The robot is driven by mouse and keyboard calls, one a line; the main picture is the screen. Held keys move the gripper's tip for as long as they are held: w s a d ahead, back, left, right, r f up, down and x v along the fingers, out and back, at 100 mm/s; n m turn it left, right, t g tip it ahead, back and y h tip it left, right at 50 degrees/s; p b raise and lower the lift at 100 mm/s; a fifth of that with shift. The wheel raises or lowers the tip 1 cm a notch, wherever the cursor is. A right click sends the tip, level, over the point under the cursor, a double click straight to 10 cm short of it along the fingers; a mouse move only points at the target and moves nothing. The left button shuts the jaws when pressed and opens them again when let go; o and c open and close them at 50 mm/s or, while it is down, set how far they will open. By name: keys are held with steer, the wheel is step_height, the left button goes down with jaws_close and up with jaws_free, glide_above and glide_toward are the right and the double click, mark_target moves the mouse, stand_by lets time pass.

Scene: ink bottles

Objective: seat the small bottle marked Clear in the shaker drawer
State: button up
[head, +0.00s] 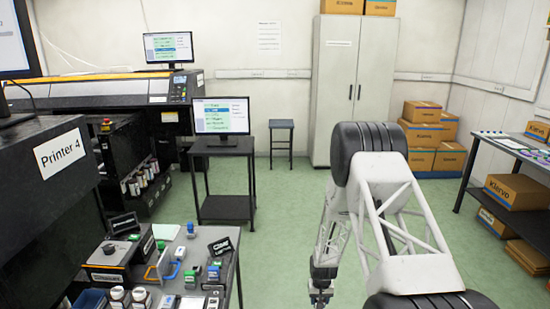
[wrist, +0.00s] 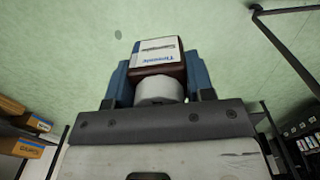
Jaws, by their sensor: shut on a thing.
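My gripper (wrist: 159,78) has blue fingers and is shut on a small bottle (wrist: 156,54) in the wrist view. The bottle has a dark brown body, a white label with blue upside-down print, and a white round end toward the gripper. I cannot read the label well enough to confirm Clear. In the head view my gripper (head: 320,294) hangs over open floor, right of the grey table (head: 190,242); the bottle is too small to make out there. I cannot pick out the shaker drawer with certainty.
Several small blue, green and white items stand on the table. White-capped bottles (head: 118,295) stand at its near left, by a black box-like unit (head: 107,262). Printer 4 (head: 60,148) fills the left. A monitor stand (head: 222,205) is behind. Green floor (head: 285,215) is clear between.

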steer(key=shift+w+r, duration=0.1)
steer(key=w+r+m, duration=0.2)
steer(key=w+r, duration=0.4)
steer(key=r, duration=0.7)
steer(key=w+r+m, duration=0.1)
steer(key=w+r, duration=0.5)
steer(key=r, duration=0.7)
steer(key=s+a+r+n, duration=0.1)
steer(key=a+r, duration=0.2)
steer(key=a, duration=2.1)
steer(key=s+a+r+n, duration=0.1)
steer(key=a+r, duration=0.2)
steer(key=a, duration=2.1)
steer(key=s+a, duration=0.6)
steer(key=a, duration=0.6)
steer(key=s+a+f+n, duration=0.1)
steer(key=s+f, duration=0.1)
steer(key=s, duration=0.8)
steer(key=shift+s+g, duration=0.2)
steer(key=shift+g, duration=0.1)
steer(key=shift+a+f, duration=0.1)
